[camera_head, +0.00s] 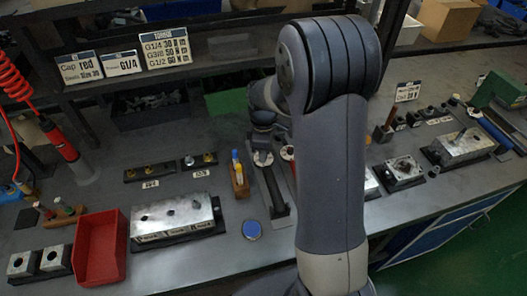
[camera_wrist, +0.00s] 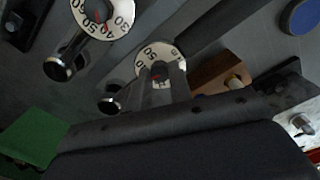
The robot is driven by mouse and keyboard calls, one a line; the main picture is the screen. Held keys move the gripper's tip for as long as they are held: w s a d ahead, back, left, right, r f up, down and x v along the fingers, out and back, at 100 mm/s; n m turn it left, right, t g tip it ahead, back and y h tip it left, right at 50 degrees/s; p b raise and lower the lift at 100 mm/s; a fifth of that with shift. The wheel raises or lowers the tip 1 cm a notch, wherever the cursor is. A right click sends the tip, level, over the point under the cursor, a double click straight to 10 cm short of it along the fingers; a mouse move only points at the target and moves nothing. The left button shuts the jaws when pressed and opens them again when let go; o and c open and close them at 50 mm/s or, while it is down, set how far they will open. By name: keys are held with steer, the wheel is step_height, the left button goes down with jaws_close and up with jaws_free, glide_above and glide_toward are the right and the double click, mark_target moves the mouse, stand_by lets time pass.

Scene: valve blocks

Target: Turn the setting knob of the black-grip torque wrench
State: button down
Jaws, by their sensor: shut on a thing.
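The black-grip torque wrench shows in the head view as a dark bar (camera_head: 276,196) lying on the bench. In the wrist view its black grip (camera_wrist: 218,24) runs to the upper right from a white numbered dial (camera_wrist: 150,52). A chrome end (camera_wrist: 112,105) shows at lower left. My gripper (camera_wrist: 161,82) is over this dial, with its fingers shut on the setting knob. The fingers cover most of the knob. A second wrench's white dial (camera_wrist: 103,14) lies apart at upper left. In the head view my arm partly hides the gripper and the second dial (camera_head: 287,153).
A wooden block (camera_head: 239,182) with coloured tools stands left of the wrench. A blue disc (camera_head: 252,229) lies in front. A metal valve block (camera_head: 172,215) and a red bin (camera_head: 100,248) are further left. More blocks (camera_head: 403,170) stand right of my arm.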

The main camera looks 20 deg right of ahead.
steer(key=shift+n, duration=1.2)
steer(key=c, duration=1.3)
jaws_free()
